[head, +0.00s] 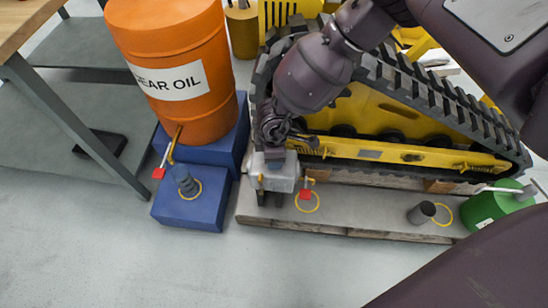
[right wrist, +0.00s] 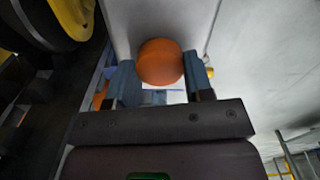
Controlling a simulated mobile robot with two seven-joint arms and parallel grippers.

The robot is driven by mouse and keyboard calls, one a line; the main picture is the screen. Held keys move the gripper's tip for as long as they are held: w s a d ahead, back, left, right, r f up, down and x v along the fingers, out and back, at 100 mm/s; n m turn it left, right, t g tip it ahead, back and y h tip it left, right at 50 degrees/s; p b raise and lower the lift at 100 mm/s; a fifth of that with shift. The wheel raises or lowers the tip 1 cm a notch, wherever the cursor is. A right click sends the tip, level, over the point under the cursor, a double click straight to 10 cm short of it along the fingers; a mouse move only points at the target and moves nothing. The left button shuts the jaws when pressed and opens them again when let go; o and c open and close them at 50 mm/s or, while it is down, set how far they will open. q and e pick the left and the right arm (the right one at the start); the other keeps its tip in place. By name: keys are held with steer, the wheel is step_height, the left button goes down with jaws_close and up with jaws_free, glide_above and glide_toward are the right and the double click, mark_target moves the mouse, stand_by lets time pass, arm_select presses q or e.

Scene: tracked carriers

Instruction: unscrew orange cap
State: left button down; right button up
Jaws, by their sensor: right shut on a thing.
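The orange cap (right wrist: 160,62) shows as a rounded orange shape in the right wrist view. My right gripper (right wrist: 160,80) is shut on it, with one blue-grey finger on each side. In the head view my right arm reaches down from the upper right and ends at a pale grey block (head: 277,175) by the front left end of the track. The cap cannot be made out there. My left gripper is not in view.
A yellow tracked carrier (head: 385,153) rests on a pallet (head: 355,222). An orange gear oil drum (head: 195,108) stands on a blue block (head: 192,210) at left, beside a table (head: 25,25). A green can (head: 490,205) stands at right. The front floor is clear.

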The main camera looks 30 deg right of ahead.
steer(key=shift+s+a, duration=0.2)
steer(key=shift+w+r, duration=0.25)
steer(key=shift+r, duration=0.05)
stand_by(0.7)
steer(key=o, duration=1.1)
steer(key=shift+s+d+r, duration=0.1)
steer(key=shift+r, duration=0.1)
steer(key=shift+d+f, duration=0.1)
steer(key=shift+f, duration=0.05)
